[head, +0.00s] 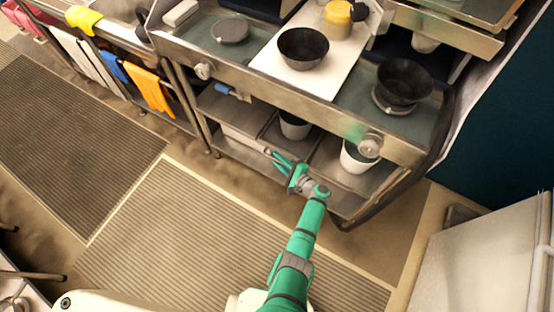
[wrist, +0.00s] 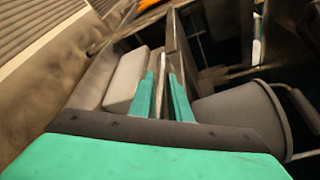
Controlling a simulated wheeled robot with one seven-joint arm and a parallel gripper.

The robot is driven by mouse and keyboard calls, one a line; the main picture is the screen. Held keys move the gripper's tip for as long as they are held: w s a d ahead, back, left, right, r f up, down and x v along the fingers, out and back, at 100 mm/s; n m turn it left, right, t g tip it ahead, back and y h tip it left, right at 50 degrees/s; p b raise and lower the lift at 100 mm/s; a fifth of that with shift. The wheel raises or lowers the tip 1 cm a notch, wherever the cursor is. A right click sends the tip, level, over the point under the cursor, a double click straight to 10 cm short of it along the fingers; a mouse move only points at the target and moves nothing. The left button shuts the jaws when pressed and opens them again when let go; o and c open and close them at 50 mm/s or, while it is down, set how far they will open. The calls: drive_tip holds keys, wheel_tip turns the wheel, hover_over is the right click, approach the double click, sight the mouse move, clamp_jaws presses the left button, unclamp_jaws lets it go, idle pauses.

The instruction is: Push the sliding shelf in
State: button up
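The sliding shelf (head: 340,190) is a metal tray-like level low under the counter, at the right of the lower shelving in the head view. A white pot (head: 358,157) stands on it. My gripper (head: 279,160) is in front of the lower shelving, near the shelf's left side. In the wrist view, its two green fingers (wrist: 164,88) are a little apart, with a narrow gap between them. A thin upright metal edge (wrist: 174,40) lies just beyond the fingertips. I cannot tell whether the fingers touch it.
The counter (head: 225,58) above carries a black bowl (head: 303,47) and a dark pan (head: 404,80). A pale box (wrist: 127,78) lies left of the fingers. Ribbed floor mats (head: 190,235) leave free room in front.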

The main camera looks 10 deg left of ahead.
drive_tip(key=shift+w+r, duration=0.15)
drive_tip(key=shift+r, duration=0.05)
drive_tip(key=v, duration=1.1)
drive_tip(key=shift+f, duration=0.25)
drive_tip(key=shift+a, duration=0.1)
drive_tip(key=s+f+n+g+h, duration=0.1)
drive_tip(key=s+f+h, duration=0.2)
drive_tip(key=s+f, duration=0.3)
drive_tip(key=s+f+n+h, duration=0.15)
drive_tip(key=s+f, duration=0.25)
drive_tip(key=s, duration=0.4)
drive_tip(key=s+d+r+n+h, duration=0.25)
drive_tip(key=s+h, duration=0.25)
drive_tip(key=s, duration=0.5)
drive_tip(key=s+d+r+n+t+h, duration=0.1)
drive_tip(key=s+r+n, duration=0.1)
drive_tip(key=s+r, duration=0.3)
drive_tip(key=s+d+r+n+t+h, duration=0.1)
drive_tip(key=s+r+n+h, duration=0.15)
drive_tip(key=r, duration=0.45)
drive_tip(key=s+a+r+n+t, duration=0.1)
drive_tip(key=s+r+n+t, duration=0.1)
drive_tip(key=r, duration=1)
drive_tip(key=s+a+r+n+t+y, duration=0.1)
drive_tip(key=s+a+r+n+t, duration=0.1)
drive_tip(key=r, duration=1.1)
drive_tip(key=shift+s+r+n+t, duration=0.25)
drive_tip(key=shift+r+n+t, duration=0.05)
drive_tip(key=shift+n+t, duration=0.1)
